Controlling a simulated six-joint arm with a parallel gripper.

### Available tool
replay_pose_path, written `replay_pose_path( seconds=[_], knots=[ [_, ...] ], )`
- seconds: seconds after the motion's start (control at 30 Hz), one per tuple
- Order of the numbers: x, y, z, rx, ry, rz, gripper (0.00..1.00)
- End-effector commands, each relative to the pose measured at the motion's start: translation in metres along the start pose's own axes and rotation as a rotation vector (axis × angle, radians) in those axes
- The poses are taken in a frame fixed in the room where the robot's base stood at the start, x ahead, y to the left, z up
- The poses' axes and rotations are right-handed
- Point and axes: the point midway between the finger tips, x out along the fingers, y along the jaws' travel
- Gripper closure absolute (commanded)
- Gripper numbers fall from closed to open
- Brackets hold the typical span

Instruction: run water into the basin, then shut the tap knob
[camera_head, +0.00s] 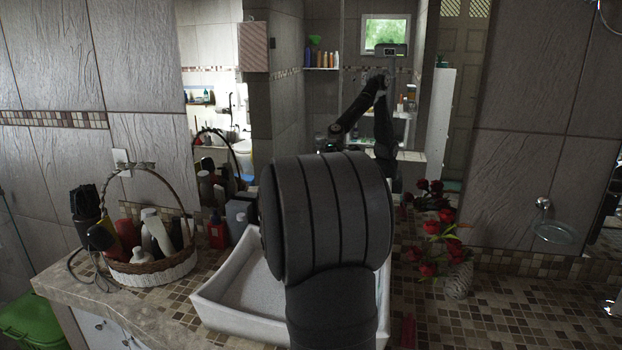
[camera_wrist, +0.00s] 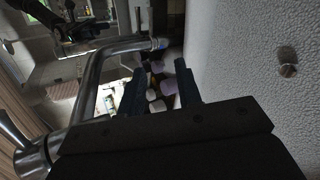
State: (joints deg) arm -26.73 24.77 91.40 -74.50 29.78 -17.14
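The white basin (camera_head: 225,305) sits on the counter in the head view, partly hidden behind my dark arm. In the wrist view its pale textured inside (camera_wrist: 245,50) fills the right side, with a round metal drain (camera_wrist: 287,70). The metal tap (camera_wrist: 110,55) shows at left in the wrist view, its spout bending toward the basin side. A metal lever-like part, which looks like the tap knob (camera_wrist: 12,132), is at the lower left edge. No water stream is visible. My gripper (camera_wrist: 160,72) is open and empty, its two dark fingers apart beside the spout. My arm hides tap and gripper in the head view.
A wicker basket (camera_head: 150,270) of bottles stands left of the basin, with a red bottle (camera_head: 217,233) nearer to it. Red roses in a vase (camera_head: 458,280) stand right of it. A mirror behind reflects my arm. The tiled counter at right is mostly clear.

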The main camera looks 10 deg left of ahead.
Motion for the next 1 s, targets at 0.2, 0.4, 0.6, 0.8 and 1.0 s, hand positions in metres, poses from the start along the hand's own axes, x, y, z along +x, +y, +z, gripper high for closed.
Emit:
replay_pose_path(
  seconds=[0.2,0.4,0.6,0.8,1.0],
  knots=[
    [-0.08,0.037,-0.005,0.072,-0.187,0.101,0.69],
    [-0.159,0.069,-0.022,0.232,-0.287,0.226,0.69],
    [-0.194,0.08,-0.027,0.323,-0.323,0.283,0.69],
    [-0.181,0.084,-0.02,0.331,-0.33,0.287,0.69],
    [-0.143,0.092,-0.005,0.33,-0.332,0.285,0.69]
  ],
)
